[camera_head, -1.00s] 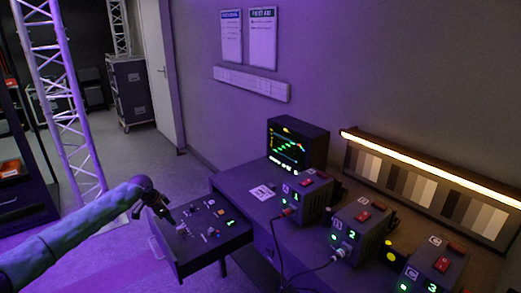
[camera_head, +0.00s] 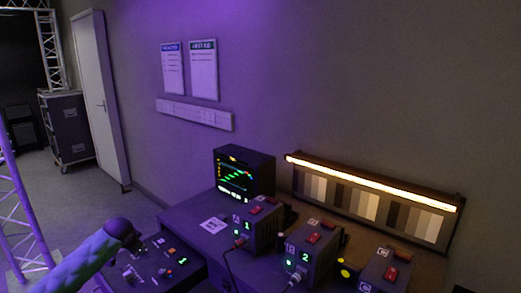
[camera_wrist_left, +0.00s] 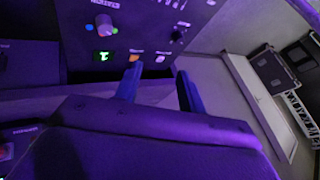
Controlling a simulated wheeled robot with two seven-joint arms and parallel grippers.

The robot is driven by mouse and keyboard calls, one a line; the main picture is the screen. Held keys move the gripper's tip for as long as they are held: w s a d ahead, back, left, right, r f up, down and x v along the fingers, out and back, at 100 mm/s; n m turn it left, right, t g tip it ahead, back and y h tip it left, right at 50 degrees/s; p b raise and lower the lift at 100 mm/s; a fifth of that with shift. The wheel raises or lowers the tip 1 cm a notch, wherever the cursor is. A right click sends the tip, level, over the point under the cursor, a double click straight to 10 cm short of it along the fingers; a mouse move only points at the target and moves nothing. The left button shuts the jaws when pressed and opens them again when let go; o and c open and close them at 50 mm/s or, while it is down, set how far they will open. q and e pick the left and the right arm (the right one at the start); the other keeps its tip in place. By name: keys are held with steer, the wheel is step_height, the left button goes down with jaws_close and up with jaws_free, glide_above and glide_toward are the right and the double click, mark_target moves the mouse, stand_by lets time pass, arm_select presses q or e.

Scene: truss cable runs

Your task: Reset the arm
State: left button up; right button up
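My left arm (camera_head: 85,262) comes in from the lower left in the head view. Its gripper (camera_head: 133,243) is over the near left part of a dark control panel (camera_head: 160,262). In the left wrist view, the two dark blue fingers of my left gripper (camera_wrist_left: 158,82) stand apart with nothing between them. The panel (camera_wrist_left: 128,22) lies beyond the fingertips there, with a knob (camera_wrist_left: 104,25), a green-lit display (camera_wrist_left: 104,56) and small coloured buttons. I cannot tell whether the fingers touch it. My right gripper is not in view.
Cables run from the boxes. A truss (camera_head: 18,215) stands at the left. Open floor (camera_head: 95,190) lies between truss and desk.

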arm_select(q)
steer(key=s+d+f+n, duration=0.1)
steer(key=s+d+f, duration=1.3)
steer(key=s+d, duration=0.3)
steer(key=s+d+f+n+g+h, duration=0.1)
steer(key=s+d+f+g, duration=0.1)
steer(key=s+d+f, duration=0.2)
steer(key=s+d+f+n+g+h, duration=0.1)
steer(key=s+d+f, duration=0.3)
steer(key=s+f, duration=0.6)
steer(key=s+d+f+n+g+h, duration=0.1)
steer(key=s+d+f, duration=0.3)
steer(key=s, duration=1.8)
step_height(320, 180, down, 4)
steer(key=shift+d+r+g, duration=0.25)
steer(key=shift+d+g, duration=0.05)
steer(key=shift+g, duration=0.5)
steer(key=shift+w, duration=0.15)
steer(key=shift+c, duration=0.4)
